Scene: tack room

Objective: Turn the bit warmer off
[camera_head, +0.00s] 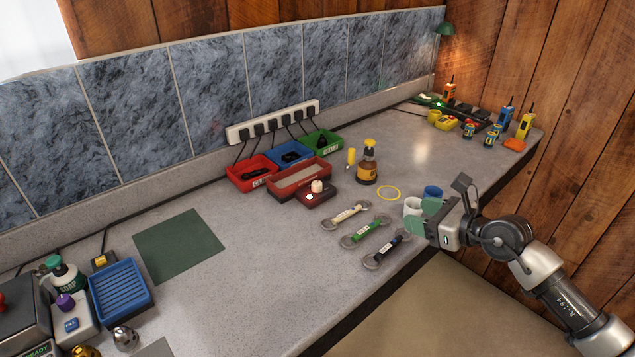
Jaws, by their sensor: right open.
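The bit warmer appears to be the dark red box (297,180) with a grey top, on the counter near the wall. At its front right is a small dark red control part (312,199) with a cream knob (317,186) and a small bright white spot. I cannot tell its switch position. My right gripper (447,207) is open over the counter's front edge at the right, beside a white cup (412,207) and a blue cup (433,191). It is well apart from the red box. My left gripper is not in view.
Three bits with coloured middles (364,231) lie between the red box and the front edge. Red, blue and green trays (252,184) stand behind, below a power strip (272,124). The counter's left middle is mostly clear.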

